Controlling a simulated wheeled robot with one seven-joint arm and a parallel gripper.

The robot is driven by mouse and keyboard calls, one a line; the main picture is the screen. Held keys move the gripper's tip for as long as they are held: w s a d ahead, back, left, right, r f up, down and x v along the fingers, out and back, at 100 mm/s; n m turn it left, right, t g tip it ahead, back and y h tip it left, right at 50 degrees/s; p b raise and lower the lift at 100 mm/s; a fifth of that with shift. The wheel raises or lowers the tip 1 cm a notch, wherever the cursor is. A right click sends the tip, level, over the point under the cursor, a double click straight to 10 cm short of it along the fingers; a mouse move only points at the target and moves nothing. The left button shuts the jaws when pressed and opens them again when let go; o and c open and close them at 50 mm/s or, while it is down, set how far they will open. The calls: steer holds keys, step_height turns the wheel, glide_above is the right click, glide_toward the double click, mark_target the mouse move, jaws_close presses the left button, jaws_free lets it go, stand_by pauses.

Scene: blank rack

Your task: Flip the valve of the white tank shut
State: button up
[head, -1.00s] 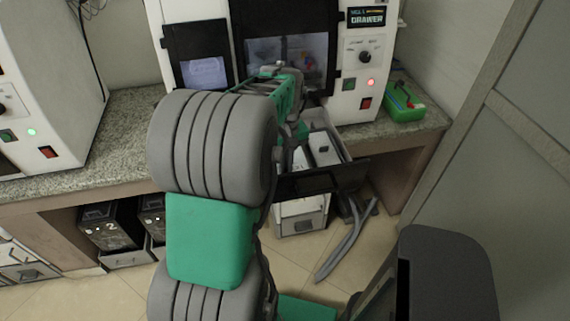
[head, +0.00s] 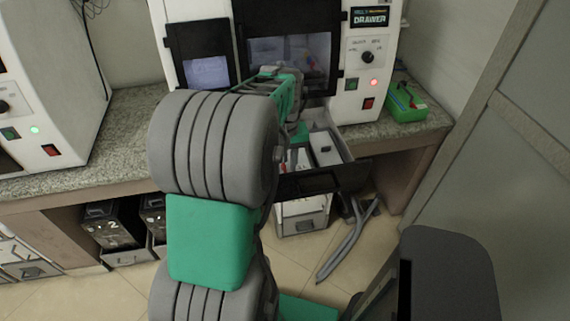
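I cannot pick out a white tank or its valve for certain. The open drawer (head: 347,157) of the white machine (head: 375,20) holds a white box-like item (head: 324,148), and a small red spot shows beside my arm there. My arm reaches up to the machine's front, and its green and grey end hides part of the drawer's left side. My gripper (head: 299,131) is small and partly hidden above the drawer; its fingers cannot be made out, so I cannot tell whether it is open or holds anything.
A green box (head: 405,104) stands on the speckled counter (head: 130,112) at right. Another white machine (head: 50,80) stands at left. Below the counter are dark boxes (head: 110,226), a white cabinet (head: 303,217) and grey tubing (head: 350,240). A grey door (head: 510,150) closes off the right.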

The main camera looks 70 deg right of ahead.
mark_target(285, 170)
step_height(285, 170, up, 8)
steer(key=shift+b, duration=0.4)
steer(key=shift+f, duration=0.1)
